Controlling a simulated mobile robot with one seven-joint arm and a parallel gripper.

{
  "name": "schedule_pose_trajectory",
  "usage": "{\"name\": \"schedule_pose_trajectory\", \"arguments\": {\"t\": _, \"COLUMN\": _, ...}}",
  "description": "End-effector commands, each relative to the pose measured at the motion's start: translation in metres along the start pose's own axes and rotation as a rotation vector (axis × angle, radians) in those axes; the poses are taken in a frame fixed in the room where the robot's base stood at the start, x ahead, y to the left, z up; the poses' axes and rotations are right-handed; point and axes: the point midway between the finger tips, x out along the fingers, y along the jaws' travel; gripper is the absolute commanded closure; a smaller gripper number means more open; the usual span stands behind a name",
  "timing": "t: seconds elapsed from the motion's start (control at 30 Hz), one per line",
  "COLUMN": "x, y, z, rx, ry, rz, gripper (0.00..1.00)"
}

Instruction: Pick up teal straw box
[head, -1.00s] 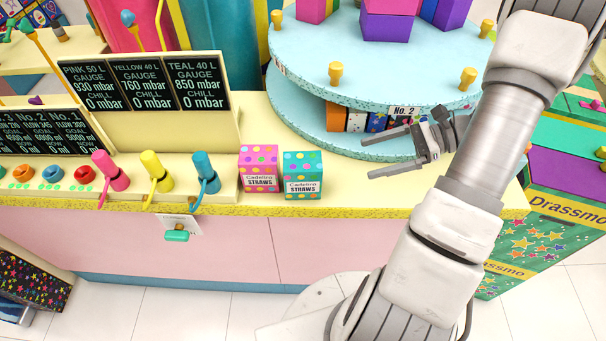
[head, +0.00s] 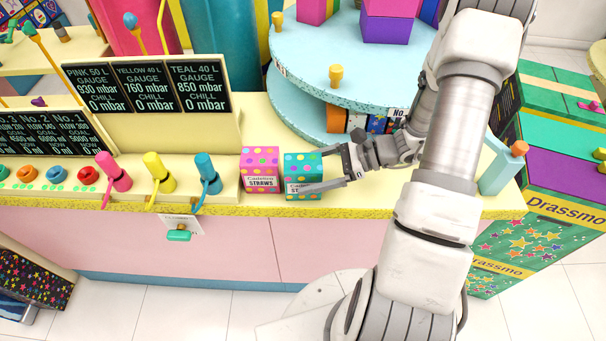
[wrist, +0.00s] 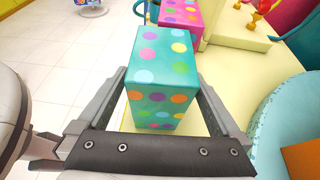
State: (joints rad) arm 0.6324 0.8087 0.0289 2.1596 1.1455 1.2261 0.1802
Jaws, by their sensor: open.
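The teal straw box (head: 302,170), with coloured dots and a white label, stands upright on the yellow counter. My gripper (head: 318,172) is open at its right side, with the fingers reaching along the box and partly covering its label. In the wrist view the teal straw box (wrist: 161,85) lies between the two open fingers of my gripper (wrist: 168,95), one on each side. Whether either finger touches the box I cannot tell. A pink straw box (head: 260,168) stands just left of the teal one; it also shows in the wrist view (wrist: 183,15).
The yellow counter (head: 400,204) ends at a speckled front edge just before the boxes. A round two-tier turquoise stand (head: 300,75) is behind them. Pink, yellow and teal (head: 207,175) valves stand to the left. Drassmo boxes (head: 530,220) are at the right.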

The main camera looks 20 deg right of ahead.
Motion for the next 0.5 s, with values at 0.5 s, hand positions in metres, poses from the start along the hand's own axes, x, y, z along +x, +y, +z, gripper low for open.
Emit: {"name": "schedule_pose_trajectory", "arguments": {"t": 0.5, "x": 0.017, "y": 0.0, "z": -0.001, "rx": 0.001, "ry": 0.001, "rz": -0.001, "gripper": 0.2}}
